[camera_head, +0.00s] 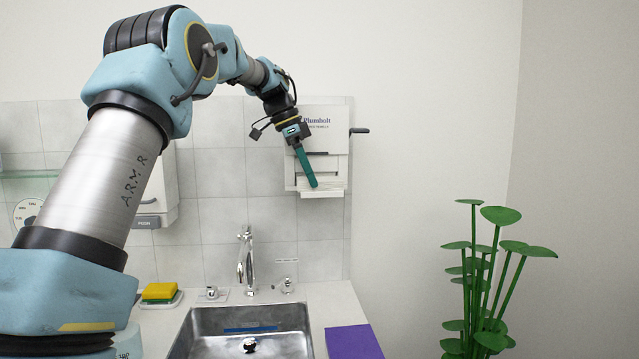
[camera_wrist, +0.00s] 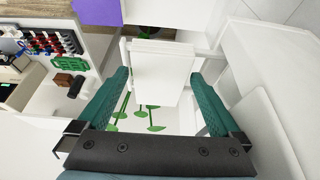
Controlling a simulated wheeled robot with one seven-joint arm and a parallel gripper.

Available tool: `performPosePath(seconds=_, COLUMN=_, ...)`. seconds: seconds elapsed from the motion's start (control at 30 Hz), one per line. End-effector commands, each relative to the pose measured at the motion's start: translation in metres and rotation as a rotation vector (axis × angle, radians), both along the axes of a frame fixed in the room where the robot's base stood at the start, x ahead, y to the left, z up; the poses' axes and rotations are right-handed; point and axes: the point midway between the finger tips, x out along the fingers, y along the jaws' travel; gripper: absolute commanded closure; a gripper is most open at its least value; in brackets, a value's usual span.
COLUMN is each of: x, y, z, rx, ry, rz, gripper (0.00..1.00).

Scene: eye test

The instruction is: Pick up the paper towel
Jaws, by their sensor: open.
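The paper towel shows as a white sheet (camera_head: 322,194) at the bottom of the white wall dispenser (camera_head: 328,140) in the head view. In the wrist view a white flat piece (camera_wrist: 160,65), which looks like the towel, lies between my two green fingers. My gripper (camera_head: 313,186) points down in front of the dispenser's lower part, its tips close to the sheet. In the wrist view my gripper (camera_wrist: 160,76) is open, one finger on each side of the white piece. Gaps show beside it; I cannot tell its exact depth between the fingers.
A steel sink (camera_head: 250,335) with a faucet (camera_head: 246,262) lies below. A purple item (camera_head: 353,342) is on the counter's right. A yellow sponge (camera_head: 159,291) sits left of the sink. A dark lever (camera_head: 359,131) sticks out of the dispenser's right side. A green plant (camera_head: 490,280) stands right.

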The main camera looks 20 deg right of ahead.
Motion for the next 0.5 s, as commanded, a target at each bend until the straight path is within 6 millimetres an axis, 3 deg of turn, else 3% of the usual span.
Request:
performPosePath(seconds=0.3, x=-0.0006, y=-0.0020, z=-0.0054, rx=0.000, ry=-0.001, rz=0.000, gripper=0.01)
performPosePath(seconds=0.5, x=-0.0006, y=-0.0019, z=-0.0052, rx=0.000, ry=-0.001, rz=0.000, gripper=0.24)
